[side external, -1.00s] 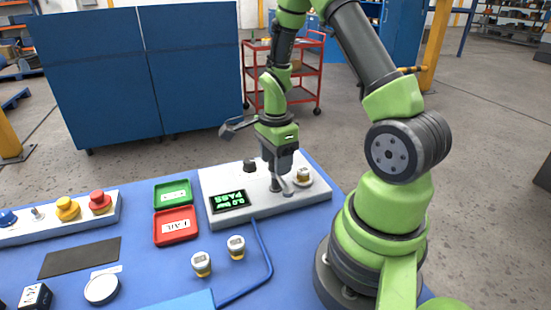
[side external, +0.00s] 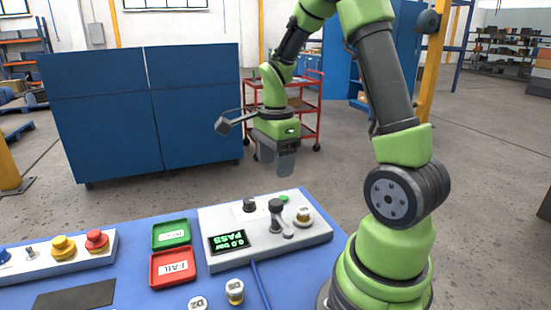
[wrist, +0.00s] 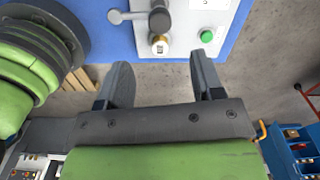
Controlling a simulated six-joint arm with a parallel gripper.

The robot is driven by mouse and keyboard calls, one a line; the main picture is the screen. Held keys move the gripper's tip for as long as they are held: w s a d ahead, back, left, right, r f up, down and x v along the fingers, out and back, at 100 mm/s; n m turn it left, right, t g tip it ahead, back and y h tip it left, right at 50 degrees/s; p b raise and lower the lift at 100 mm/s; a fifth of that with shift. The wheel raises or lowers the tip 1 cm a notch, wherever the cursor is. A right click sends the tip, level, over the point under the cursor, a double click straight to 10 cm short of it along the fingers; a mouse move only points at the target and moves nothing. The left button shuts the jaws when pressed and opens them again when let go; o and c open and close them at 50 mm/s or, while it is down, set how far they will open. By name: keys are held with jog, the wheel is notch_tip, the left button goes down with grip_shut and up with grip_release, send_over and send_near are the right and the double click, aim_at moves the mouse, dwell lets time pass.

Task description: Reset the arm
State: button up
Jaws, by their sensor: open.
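My gripper (side external: 277,162) hangs above and behind the grey test station (side external: 222,262), fingers pointing down and clear of it. In the wrist view my gripper (wrist: 160,82) has its two fingers spread with nothing between them. The station has a display (side external: 229,242) reading 0.0 bar PASS, a black knob (side external: 250,206), a dark-handled lever (side external: 276,208) and a green button (side external: 284,198). A small valve (side external: 302,214) with a pale cap sits at the station's right end; it also shows in the wrist view (wrist: 160,45).
A green tray (side external: 171,234) and a red FAIL tray (side external: 173,267) lie left of the station. Two labelled valves (side external: 235,290) stand in front. A button panel (side external: 55,254) is at the left. Blue cabinets (side external: 145,120) and a red trolley (side external: 318,110) stand behind on the floor.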

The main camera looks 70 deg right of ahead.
jog(key=shift+r, duration=0.2)
jog(key=s+a+r+n+t+y, duration=0.1)
jog(key=s+a+r+n+t, duration=0.2)
jog(key=a+r+n, duration=0.3)
jog(key=s+a+r+n+t+y, duration=0.1)
jog(key=s+a+r+n+t, duration=0.3)
jog(key=a+n, duration=0.6)
notch_tip(320, 180, up, 2)
jog(key=s+n, duration=0.1)
jog(key=n, duration=0.4)
jog(key=shift+s+a+r, duration=0.25)
jog(key=shift+s+a, duration=0.05)
jog(key=shift+s, duration=0.05)
